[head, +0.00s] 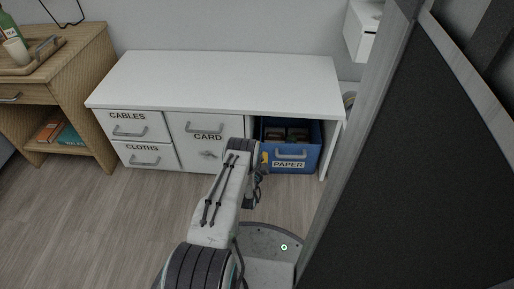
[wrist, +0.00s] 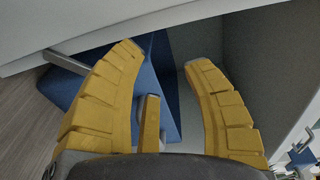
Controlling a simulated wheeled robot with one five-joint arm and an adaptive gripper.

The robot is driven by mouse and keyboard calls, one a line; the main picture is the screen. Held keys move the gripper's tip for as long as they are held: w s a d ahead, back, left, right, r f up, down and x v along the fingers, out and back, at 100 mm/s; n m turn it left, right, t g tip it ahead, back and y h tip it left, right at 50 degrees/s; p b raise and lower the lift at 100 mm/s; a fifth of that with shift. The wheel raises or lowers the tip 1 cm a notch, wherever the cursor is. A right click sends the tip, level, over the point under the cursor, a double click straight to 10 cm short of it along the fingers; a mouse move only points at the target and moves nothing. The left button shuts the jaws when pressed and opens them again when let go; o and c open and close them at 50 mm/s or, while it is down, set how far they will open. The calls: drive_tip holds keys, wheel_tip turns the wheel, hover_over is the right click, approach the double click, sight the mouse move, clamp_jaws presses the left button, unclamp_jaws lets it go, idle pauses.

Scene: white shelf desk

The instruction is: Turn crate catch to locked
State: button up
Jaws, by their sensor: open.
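The blue crate labelled PAPER (head: 308,152) sits in the open bay at the right of the white desk, with a grey bar handle (head: 291,156) on its front. In the wrist view the blue crate (wrist: 160,62) shows between and beyond my fingers, and its grey handle (wrist: 68,62) is at the upper left. My gripper (head: 263,168) is in front of the crate's left side. Its yellow fingers (wrist: 160,55) are spread wide with nothing between them; a shorter yellow piece stands in the middle. I cannot make out a crate catch; my gripper and arm cover that area.
A CARD door (head: 205,125) with a small grey fitting (head: 208,154) is left of the crate. CABLES (head: 127,116) and CLOTHS (head: 142,148) drawers are further left. A wooden cabinet (head: 85,60) stands at far left. A large dark panel (head: 420,160) fills the right. Floor in front is clear.

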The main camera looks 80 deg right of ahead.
drive_tip(key=shift+r, duration=1.15)
drive_tip(key=shift+c, duration=0.3)
